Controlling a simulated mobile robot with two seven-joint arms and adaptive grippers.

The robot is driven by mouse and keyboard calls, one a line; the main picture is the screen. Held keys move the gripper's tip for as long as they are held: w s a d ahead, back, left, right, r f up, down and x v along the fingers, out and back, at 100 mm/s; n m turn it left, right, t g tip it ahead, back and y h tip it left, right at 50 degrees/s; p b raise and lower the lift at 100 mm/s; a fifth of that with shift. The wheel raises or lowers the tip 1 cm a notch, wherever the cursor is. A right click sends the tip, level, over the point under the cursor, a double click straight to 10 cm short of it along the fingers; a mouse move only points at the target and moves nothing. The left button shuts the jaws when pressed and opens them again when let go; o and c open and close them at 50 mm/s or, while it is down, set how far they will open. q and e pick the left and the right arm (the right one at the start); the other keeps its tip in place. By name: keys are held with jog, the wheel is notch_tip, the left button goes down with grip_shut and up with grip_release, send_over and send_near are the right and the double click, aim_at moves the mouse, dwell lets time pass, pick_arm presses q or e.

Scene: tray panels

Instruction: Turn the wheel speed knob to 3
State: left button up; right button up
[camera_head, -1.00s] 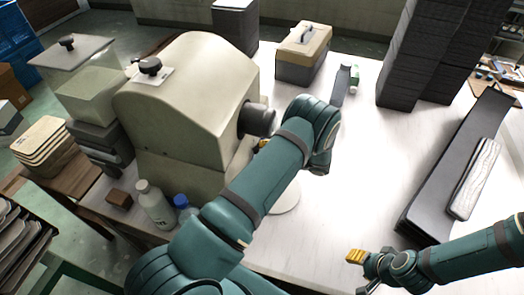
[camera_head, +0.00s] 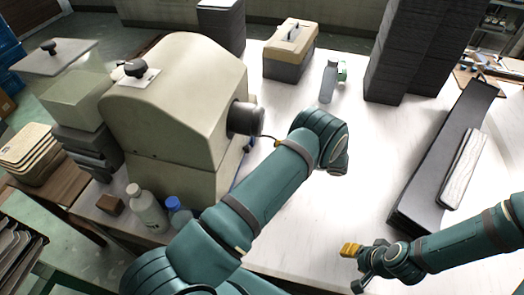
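A cream machine (camera_head: 180,105) with a rounded hood stands at the left of the white table. A black knob (camera_head: 136,68) sits on a white plate on top of it; its markings are too small to read. A second black knob (camera_head: 48,46) is on a clear-topped box at the far left. I cannot tell which knob sets wheel speed. My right gripper (camera_head: 352,264), with a yellow fingertip, is low at the right, away from both knobs, with nothing visibly held.
A white bottle (camera_head: 146,208) and a blue-capped bottle (camera_head: 178,214) stand before the machine. A clear bottle (camera_head: 328,82) and a toolbox (camera_head: 291,50) stand behind. Dark stacked panels (camera_head: 415,50) and a long dark tray (camera_head: 425,185) are at right. The table's middle is clear.

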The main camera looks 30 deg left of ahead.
pick_arm(q)
jog(key=shift+v, duration=1.65)
jog(key=shift+s, duration=0.1)
